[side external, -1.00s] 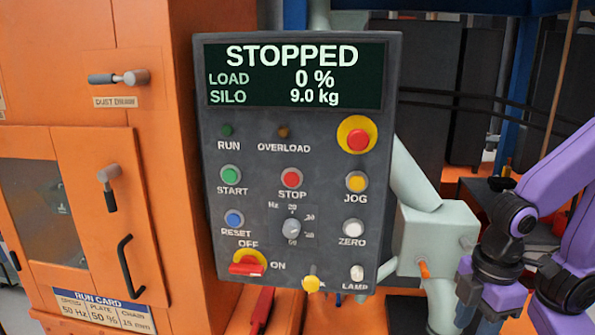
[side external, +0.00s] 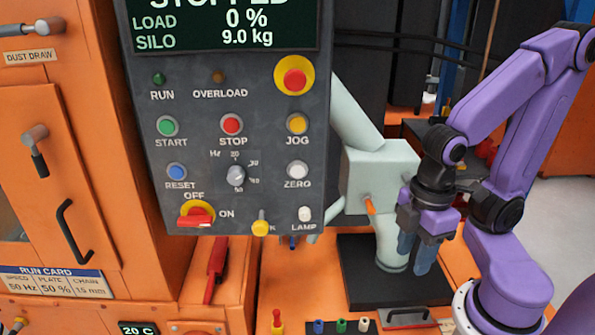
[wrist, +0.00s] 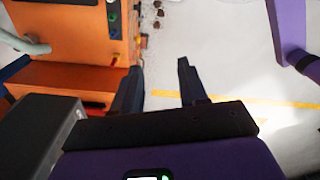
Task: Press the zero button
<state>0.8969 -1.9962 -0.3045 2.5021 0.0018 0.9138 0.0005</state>
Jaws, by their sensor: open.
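The white ZERO button (side external: 297,170) is on the dark control panel (side external: 265,205) in the side external view, below the yellow JOG button (side external: 297,123) and above the white LAMP knob (side external: 304,213). My gripper (side external: 416,262) hangs pointing down to the right of the panel, clear of every button. In the wrist view, its two dark fingers (wrist: 158,80) are apart with nothing between them. The panel and the ZERO button cannot be made out in the wrist view.
A pale grey-green post with a box (side external: 380,175) stands between the panel and my gripper. Other controls crowd the panel, including a red button on a yellow collar (side external: 294,79). Small coloured items (side external: 340,325) line the front of the orange surface.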

